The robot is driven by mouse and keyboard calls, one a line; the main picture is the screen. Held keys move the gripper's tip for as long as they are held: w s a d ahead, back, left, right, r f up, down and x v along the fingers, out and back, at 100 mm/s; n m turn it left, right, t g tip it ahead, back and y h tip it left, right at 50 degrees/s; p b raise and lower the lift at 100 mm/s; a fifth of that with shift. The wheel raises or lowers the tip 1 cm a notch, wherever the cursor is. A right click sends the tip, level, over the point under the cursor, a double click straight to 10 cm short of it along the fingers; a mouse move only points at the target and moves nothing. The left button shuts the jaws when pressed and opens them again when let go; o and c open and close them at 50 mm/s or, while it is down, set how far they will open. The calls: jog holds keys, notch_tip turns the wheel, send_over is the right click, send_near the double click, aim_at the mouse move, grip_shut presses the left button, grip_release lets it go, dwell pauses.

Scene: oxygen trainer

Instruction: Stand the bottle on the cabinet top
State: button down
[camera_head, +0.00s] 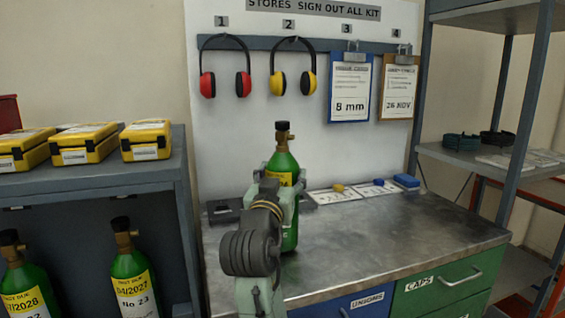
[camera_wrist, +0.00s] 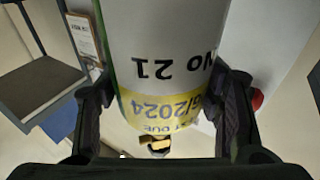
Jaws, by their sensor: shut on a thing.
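The green bottle (camera_head: 284,160) has a brass neck, a black cap and a yellow label, and is upright in the head view. My gripper (camera_head: 277,190) is shut around its upper body. In the wrist view the fingers (camera_wrist: 165,105) lie on both sides of the bottle (camera_wrist: 165,35), whose label reads No 21 and a 2024 date, upside down. The bottle is in front of the back board, over the left part of the grey metal cabinet top (camera_head: 390,225). My arm hides part of it, and I cannot tell whether its base touches the top.
Cards (camera_head: 333,196) and a blue block (camera_head: 406,181) lie at the back of the cabinet top. A dark flat item (camera_head: 222,210) lies at its left. A shelf (camera_head: 90,183) with yellow cases stands left, with other green bottles (camera_head: 133,275) below. The top's right front is clear.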

jog(key=shift+s, duration=0.1)
jog(key=shift+f, duration=0.1)
jog(key=shift+c, duration=2.4)
grip_release()
jog(key=shift+f, duration=0.15)
jog(key=b+v, duration=0.2)
jog(key=v, duration=1)
